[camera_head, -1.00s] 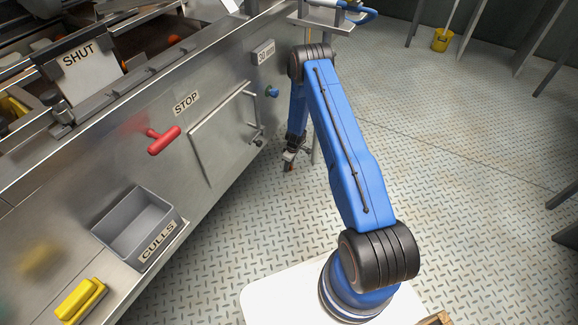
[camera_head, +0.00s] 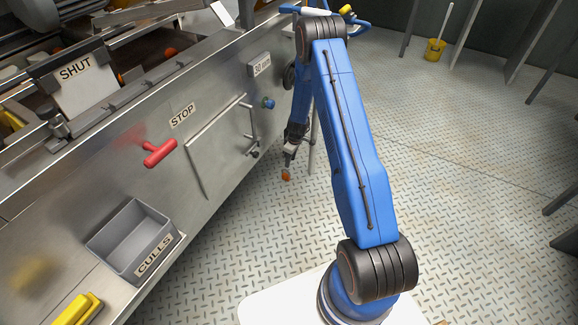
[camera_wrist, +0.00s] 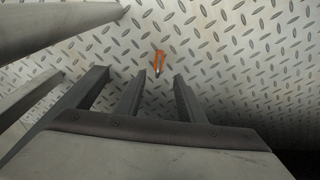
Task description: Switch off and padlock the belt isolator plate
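My gripper (camera_head: 288,158) points down beside the steel machine, above the plate floor. In the wrist view its fingers (camera_wrist: 157,92) stand apart with bare floor between them. A small orange thing (camera_wrist: 158,62) shows just beyond the fingertips, and also below my gripper in the head view (camera_head: 286,175); I cannot tell what it is or whether it rests on the floor. A red T-handle (camera_head: 160,153) is on the machine front below the STOP label (camera_head: 182,116). I cannot make out an isolator plate or a padlock.
A grey CULLS bin (camera_head: 132,238) and a yellow block (camera_head: 77,310) sit on the lower left ledge. A framed panel (camera_head: 215,150) and a blue knob (camera_head: 268,102) are on the machine front. A yellow bucket (camera_head: 435,49) stands far back. The floor (camera_head: 450,170) at right is open.

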